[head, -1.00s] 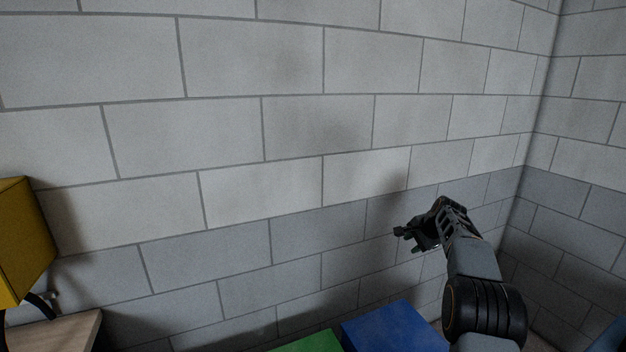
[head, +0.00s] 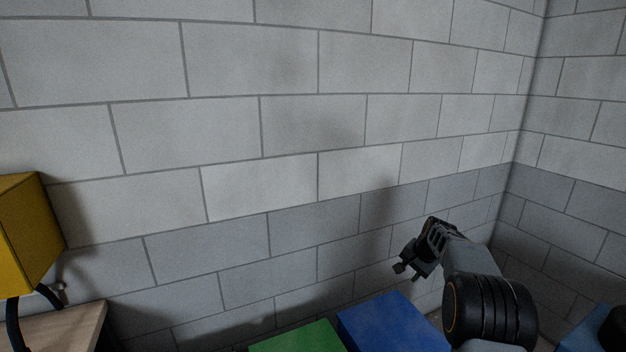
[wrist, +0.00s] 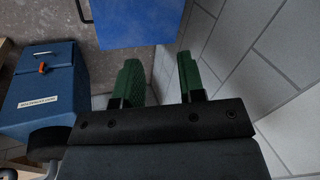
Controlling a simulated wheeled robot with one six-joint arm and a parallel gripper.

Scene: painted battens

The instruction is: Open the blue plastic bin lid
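The blue bin (head: 393,325) shows at the bottom of the head view, with its flat lid facing up and apparently down. A blue surface, probably the same bin, is also at the top of the wrist view (wrist: 140,20). My gripper (head: 405,268) is above and beyond the right part of the bin in the head view, near the wall. In the wrist view, my gripper's two green fingers (wrist: 158,65) are apart with nothing between them. They point toward the blue surface and appear clear of it. The lower bin is out of the head view.
A green bin (head: 297,340) stands left of the blue one. A block wall (head: 320,205) rises close behind them. A yellow box (head: 28,235) is above a wooden surface (head: 60,328) at left. A blue box with a white label (wrist: 45,85) stands left in the wrist view.

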